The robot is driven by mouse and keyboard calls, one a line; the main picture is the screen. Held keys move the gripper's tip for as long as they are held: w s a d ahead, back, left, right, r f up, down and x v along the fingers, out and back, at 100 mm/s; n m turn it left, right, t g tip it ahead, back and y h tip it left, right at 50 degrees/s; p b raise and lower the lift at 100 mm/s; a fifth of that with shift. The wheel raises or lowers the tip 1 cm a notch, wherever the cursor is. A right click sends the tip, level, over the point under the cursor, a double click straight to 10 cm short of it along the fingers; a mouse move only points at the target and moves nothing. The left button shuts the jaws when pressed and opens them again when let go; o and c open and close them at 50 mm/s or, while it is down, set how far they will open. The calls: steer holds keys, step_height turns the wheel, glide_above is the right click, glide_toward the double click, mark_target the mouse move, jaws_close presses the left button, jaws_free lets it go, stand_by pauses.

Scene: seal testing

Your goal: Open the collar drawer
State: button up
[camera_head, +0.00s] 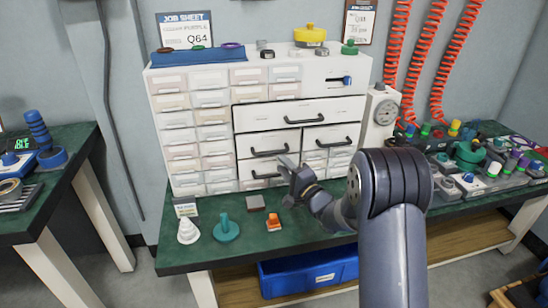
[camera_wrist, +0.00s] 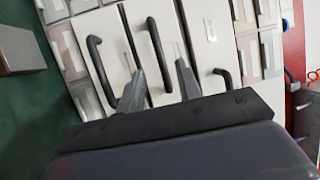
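A white drawer cabinet (camera_head: 225,75) stands on the green bench. Its larger drawers carry black bar handles: a wide upper drawer (camera_head: 310,106), a middle-left drawer (camera_head: 255,136), a middle-right drawer (camera_head: 345,130) and a lower-left drawer (camera_head: 247,168). All look shut. No readable label marks the collar drawer. My gripper (camera_head: 283,161) is in front of the left drawers. In the wrist view, turned sideways, my gripper (camera_wrist: 158,72) is open, and the middle-left drawer's handle (camera_wrist: 155,45) shows between its fingers. I cannot tell how near it is. The lower-left drawer's handle (camera_wrist: 98,65) lies beside.
A grey block (camera_head: 256,203), an orange part (camera_head: 273,222), a teal stand (camera_head: 226,231) and white cones (camera_head: 188,232) lie on the bench before the cabinet. A gauge unit (camera_head: 385,115) stands right of it. A blue bin (camera_head: 308,271) is below.

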steer(key=x, duration=0.5)
steer(key=shift+w+a, duration=0.25)
steer(key=shift+w, duration=0.1)
jaws_close()
stand_by(0.3)
